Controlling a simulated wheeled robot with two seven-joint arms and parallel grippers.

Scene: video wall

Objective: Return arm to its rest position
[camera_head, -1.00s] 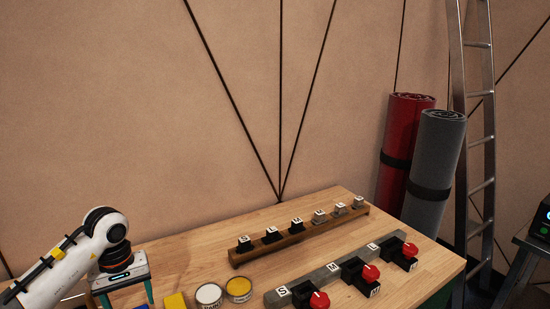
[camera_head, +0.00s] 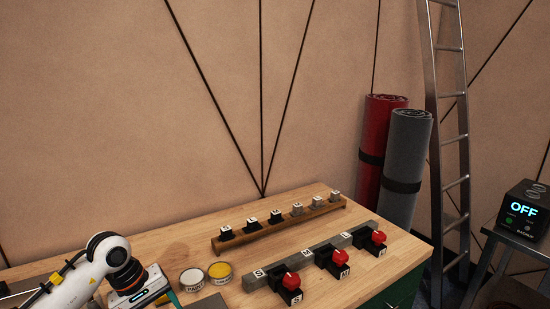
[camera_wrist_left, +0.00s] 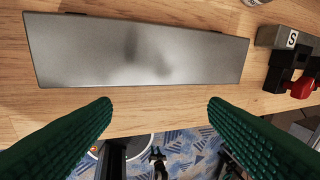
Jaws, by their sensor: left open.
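My left arm comes in at the lower left of the head view, and its gripper (camera_head: 170,297) points down near the front of the wooden table, partly cut off by the bottom edge. In the left wrist view its two green fingers (camera_wrist_left: 160,103) stand wide apart with nothing between them. Below them are the table's front edge and a grey metal plate (camera_wrist_left: 135,52) lying on the wood. My right gripper is not in view.
On the table (camera_head: 190,242) are a wooden rail (camera_head: 280,228) with several small switches, a grey rail (camera_head: 310,255) with three red-knobbed switches, a white paint can (camera_head: 192,279) and a yellow one (camera_head: 219,271). A device (camera_head: 524,210) reading OFF stands right.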

